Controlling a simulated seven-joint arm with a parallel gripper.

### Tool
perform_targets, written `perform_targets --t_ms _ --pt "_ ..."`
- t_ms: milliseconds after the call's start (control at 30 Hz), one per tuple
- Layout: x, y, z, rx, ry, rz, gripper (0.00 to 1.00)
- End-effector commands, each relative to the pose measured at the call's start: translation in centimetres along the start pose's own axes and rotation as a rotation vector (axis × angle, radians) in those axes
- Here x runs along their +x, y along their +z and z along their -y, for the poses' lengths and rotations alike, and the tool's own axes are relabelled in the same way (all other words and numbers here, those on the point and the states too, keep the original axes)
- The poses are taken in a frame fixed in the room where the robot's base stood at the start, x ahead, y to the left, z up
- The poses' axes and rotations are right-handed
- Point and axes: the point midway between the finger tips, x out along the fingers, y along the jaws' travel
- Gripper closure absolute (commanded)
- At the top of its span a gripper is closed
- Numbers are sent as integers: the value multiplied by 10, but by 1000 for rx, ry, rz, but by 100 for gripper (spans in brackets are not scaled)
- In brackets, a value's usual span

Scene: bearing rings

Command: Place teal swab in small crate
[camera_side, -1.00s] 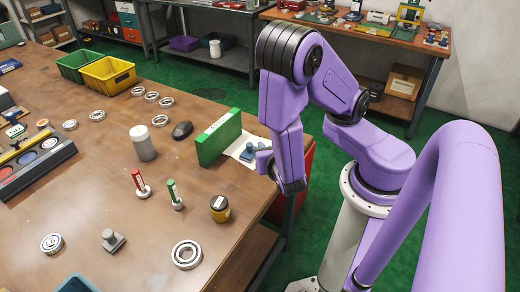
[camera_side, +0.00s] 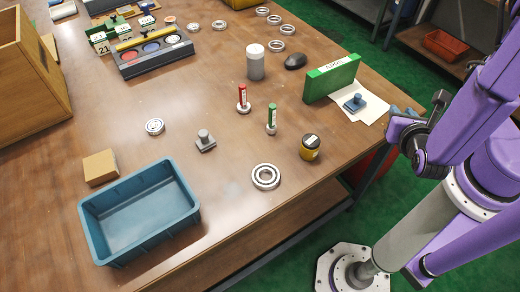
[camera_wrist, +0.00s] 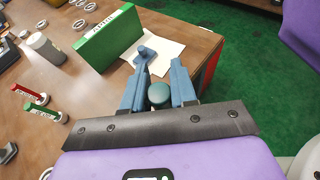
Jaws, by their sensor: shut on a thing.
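My gripper (camera_side: 402,118) is at the right, just past the table's right edge in the side view. In the wrist view its blue fingers (camera_wrist: 158,92) are shut on the teal swab (camera_wrist: 159,95), whose rounded teal end shows between them. The rest of the swab is hidden, and I cannot make it out in the side view. An empty blue-teal open crate (camera_side: 186,216) stands at the front left of the table, far from my gripper.
A green box (camera_side: 331,79) stands upright beside a blue stamp-like piece (camera_side: 355,102) on white paper (camera_side: 372,112). A yellow-black jar (camera_side: 310,148), bearing ring (camera_side: 265,177), green swab (camera_side: 271,120), red swab (camera_side: 243,99) and grey piece (camera_side: 205,141) lie between gripper and crate.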

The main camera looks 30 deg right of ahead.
Motion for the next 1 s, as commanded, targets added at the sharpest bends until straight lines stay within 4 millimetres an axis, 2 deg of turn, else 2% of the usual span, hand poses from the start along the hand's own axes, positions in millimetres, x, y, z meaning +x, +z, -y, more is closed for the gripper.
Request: perform_targets --t_ms 167,367,500,700,1000 --pt "-13 -18 -50 -68 163 0 100" --pt "-46 -37 -126 -177 431 0 100" --pt "-76 -46 -173 -251 615 0 100" --pt "-122 -50 -232 -354 867 1 100" --pt "-199 -41 -302 -505 1233 4 100"
